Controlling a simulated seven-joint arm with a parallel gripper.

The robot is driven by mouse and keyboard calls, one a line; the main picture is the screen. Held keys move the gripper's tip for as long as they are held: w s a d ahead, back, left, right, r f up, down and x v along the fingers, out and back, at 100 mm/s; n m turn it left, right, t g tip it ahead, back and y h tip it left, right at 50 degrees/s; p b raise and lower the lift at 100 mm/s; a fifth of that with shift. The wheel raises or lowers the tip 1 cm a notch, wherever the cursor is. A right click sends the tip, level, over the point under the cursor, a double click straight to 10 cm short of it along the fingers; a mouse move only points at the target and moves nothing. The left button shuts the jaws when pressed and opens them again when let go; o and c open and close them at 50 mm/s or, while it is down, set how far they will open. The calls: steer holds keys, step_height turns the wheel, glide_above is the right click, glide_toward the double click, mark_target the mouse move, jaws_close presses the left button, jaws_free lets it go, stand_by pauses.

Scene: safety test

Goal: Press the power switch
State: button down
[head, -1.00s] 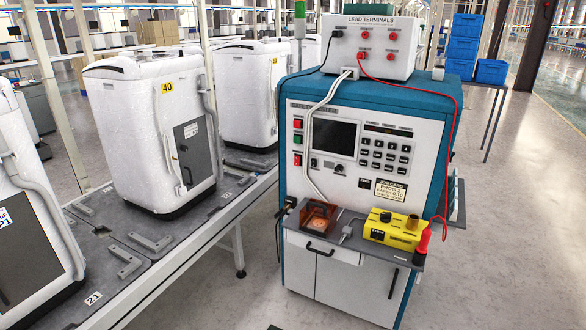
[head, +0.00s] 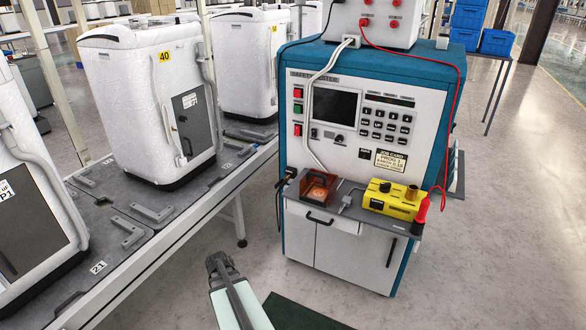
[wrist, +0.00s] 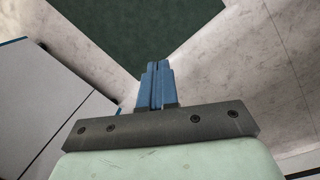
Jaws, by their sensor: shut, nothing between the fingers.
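The safety tester (head: 345,140) is a blue and pale grey cabinet with a sloped panel in the head view. Down the panel's left side are an upper red switch (head: 297,93), a green one (head: 297,109) and a lower red one (head: 297,130); their labels are too small to read, so I cannot tell which is the power switch. My gripper (wrist: 155,68) shows in the wrist view with its blue fingers shut together and empty, over the floor. In the head view my arm (head: 232,295) is low at the bottom, well apart from the panel.
A shelf on the tester holds an orange-lidded box (head: 318,187), a yellow unit (head: 390,199) and a red probe (head: 422,212). A red lead (head: 462,110) hangs at the right. A conveyor (head: 190,230) with white appliances runs at left. A dark green mat (head: 300,312) lies on open floor.

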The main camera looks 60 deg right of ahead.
mark_target(296, 135)
steer(key=d+r+h, duration=0.4)
steer(key=d+r, duration=0.8)
steer(key=d, duration=0.4)
steer(key=d+r+h, duration=0.4)
steer(key=d+r, duration=0.7)
steer(key=d, duration=0.6)
steer(key=w+d+r+n+h, duration=0.3)
steer(key=d+r+h, duration=0.1)
steer(key=r, duration=0.3)
steer(key=w+d+r+n+t+h, duration=0.1)
steer(key=w+d+r+n+h, duration=0.2)
steer(key=d+r, duration=0.3)
step_height(296, 135, up, 3)
steer(key=shift+w+d+f+n+t+h, duration=0.2)
steer(key=shift+d+n+t+h, duration=0.1)
steer(key=shift+n+h, duration=0.1)
steer(key=shift+d, duration=0.1)
steer(key=d, duration=0.4)
steer(key=d+f, duration=0.1)
steer(key=d, duration=0.3)
steer(key=d+f, duration=0.1)
steer(key=d, duration=0.4)
steer(key=shift+d+f, duration=0.1)
steer(key=shift+d, duration=0.15)
